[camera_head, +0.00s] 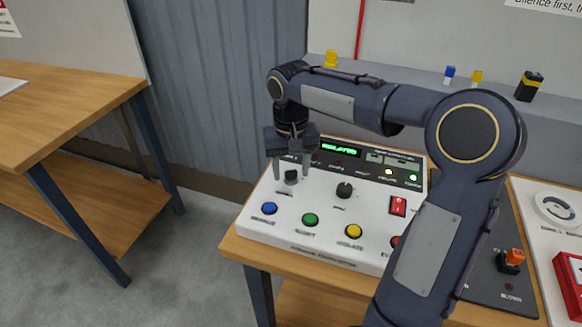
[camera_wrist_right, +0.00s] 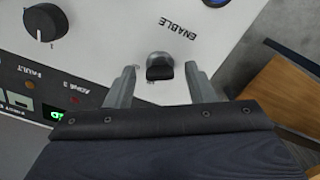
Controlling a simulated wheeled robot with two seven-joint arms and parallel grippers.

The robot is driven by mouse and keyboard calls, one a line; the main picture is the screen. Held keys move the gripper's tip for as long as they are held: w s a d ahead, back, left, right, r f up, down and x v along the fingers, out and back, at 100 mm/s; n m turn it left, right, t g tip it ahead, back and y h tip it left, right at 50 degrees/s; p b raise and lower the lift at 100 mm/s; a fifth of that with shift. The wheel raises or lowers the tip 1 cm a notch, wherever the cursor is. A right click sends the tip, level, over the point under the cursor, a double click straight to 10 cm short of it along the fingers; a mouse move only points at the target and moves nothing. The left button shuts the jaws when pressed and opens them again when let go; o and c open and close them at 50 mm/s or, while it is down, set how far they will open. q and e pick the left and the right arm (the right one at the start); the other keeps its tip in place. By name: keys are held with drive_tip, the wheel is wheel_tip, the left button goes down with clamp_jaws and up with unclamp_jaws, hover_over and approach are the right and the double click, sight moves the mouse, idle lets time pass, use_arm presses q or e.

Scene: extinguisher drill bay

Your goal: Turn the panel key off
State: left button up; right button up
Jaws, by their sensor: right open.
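The white control panel (camera_head: 327,243) stands on a wooden table, with a small green display at its back. The panel key (camera_head: 291,177) is a dark knob at the panel's left. In the right wrist view the key (camera_wrist_right: 160,72) sits beside the label "ENABLE". My right gripper (camera_head: 290,172) points down over the key and is open. In the right wrist view its two fingers (camera_wrist_right: 160,82) stand on either side of the key, with gaps showing. My left gripper is in neither view.
A black rotary knob (camera_head: 345,190) is right of the key. Blue (camera_head: 269,208), green (camera_head: 310,220) and yellow (camera_head: 353,231) buttons line the front, and a red rocker switch (camera_head: 398,206) is at the right. A wooden workbench (camera_head: 60,100) stands at left.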

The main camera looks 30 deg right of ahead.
drive_tip(key=c, duration=1)
drive_tip(key=shift+r, duration=0.1)
drive_tip(key=shift+r+n+p, duration=0.1)
drive_tip(key=shift+n+p, duration=0.65)
drive_tip(key=shift+n, duration=0.25)
drive_tip(key=n+p, duration=0.2)
drive_tip(key=n, duration=0.1)
drive_tip(key=n+p, duration=0.2)
drive_tip(key=n, duration=0.2)
drive_tip(key=shift+n, duration=0.3)
drive_tip(key=shift+n+p, duration=0.5)
drive_tip(key=shift+n, duration=0.7)
drive_tip(key=shift+o, duration=0.2)
